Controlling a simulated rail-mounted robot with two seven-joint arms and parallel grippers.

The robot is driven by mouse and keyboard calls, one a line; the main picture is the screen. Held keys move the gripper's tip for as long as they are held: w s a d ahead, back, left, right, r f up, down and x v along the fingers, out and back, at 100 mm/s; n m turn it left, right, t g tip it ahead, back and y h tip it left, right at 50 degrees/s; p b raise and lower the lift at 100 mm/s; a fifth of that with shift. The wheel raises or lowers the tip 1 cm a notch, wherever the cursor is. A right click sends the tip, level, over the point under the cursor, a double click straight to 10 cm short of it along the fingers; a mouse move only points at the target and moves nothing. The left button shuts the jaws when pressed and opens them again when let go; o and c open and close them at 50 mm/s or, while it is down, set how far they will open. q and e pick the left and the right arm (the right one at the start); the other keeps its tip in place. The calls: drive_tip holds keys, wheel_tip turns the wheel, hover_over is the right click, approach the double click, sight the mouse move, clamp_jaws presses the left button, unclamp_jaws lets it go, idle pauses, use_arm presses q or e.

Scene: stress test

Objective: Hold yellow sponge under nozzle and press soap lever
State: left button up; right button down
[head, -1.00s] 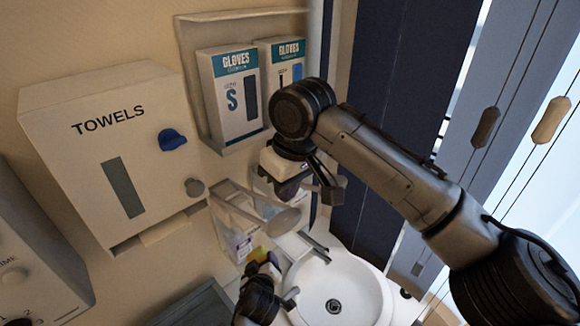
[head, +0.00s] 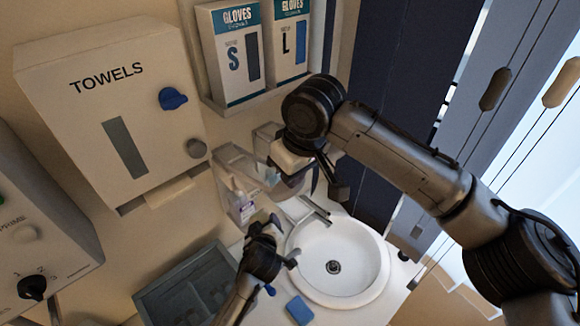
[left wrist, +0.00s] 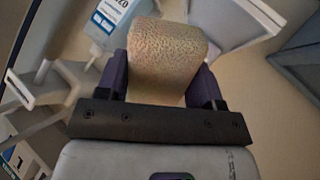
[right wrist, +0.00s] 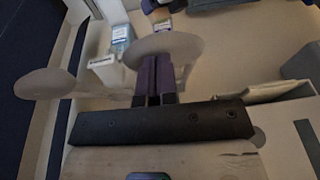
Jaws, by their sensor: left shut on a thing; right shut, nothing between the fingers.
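The yellow sponge (left wrist: 167,50) is clamped between the fingers of my left gripper (left wrist: 160,88) in the left wrist view. In the head view my left gripper (head: 262,220) is low, beside the sink's left rim; the sponge is hard to make out there. My right gripper (head: 318,188) is shut and empty, above the back of the sink near the wall dispensers (head: 232,160). In the right wrist view its closed fingers (right wrist: 155,78) overlap a grey oval lever paddle (right wrist: 165,48); I cannot tell whether they touch. A second paddle (right wrist: 45,83) is at left. The nozzle is not clearly visible.
The white sink (head: 345,285) with its faucet (head: 312,212) is below. A towel dispenser (head: 110,120) and glove boxes (head: 235,60) are on the wall. A grey tray (head: 185,280) and a blue sponge (head: 299,309) lie on the counter. A labelled bottle (head: 240,205) stands behind my left gripper.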

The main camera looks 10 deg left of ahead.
wheel_tip(320, 180, down, 6)
drive_tip(key=s+d+t+y, duration=0.1)
drive_tip(key=y, duration=0.1)
drive_tip(key=shift+d+f+t, duration=0.2)
drive_tip(key=shift+d+t, duration=0.05)
drive_tip(key=shift+t, duration=0.05)
drive_tip(key=shift+s+f, duration=0.1)
drive_tip(key=w+a+r+v, duration=0.1)
drive_tip(key=w+v, duration=0.1)
drive_tip(key=v, duration=1.2)
drive_tip(key=shift+a+r, duration=0.2)
drive_tip(key=shift+r, duration=0.1)
use_arm(q)
drive_tip(key=shift+s, duration=0.15)
idle(0.3)
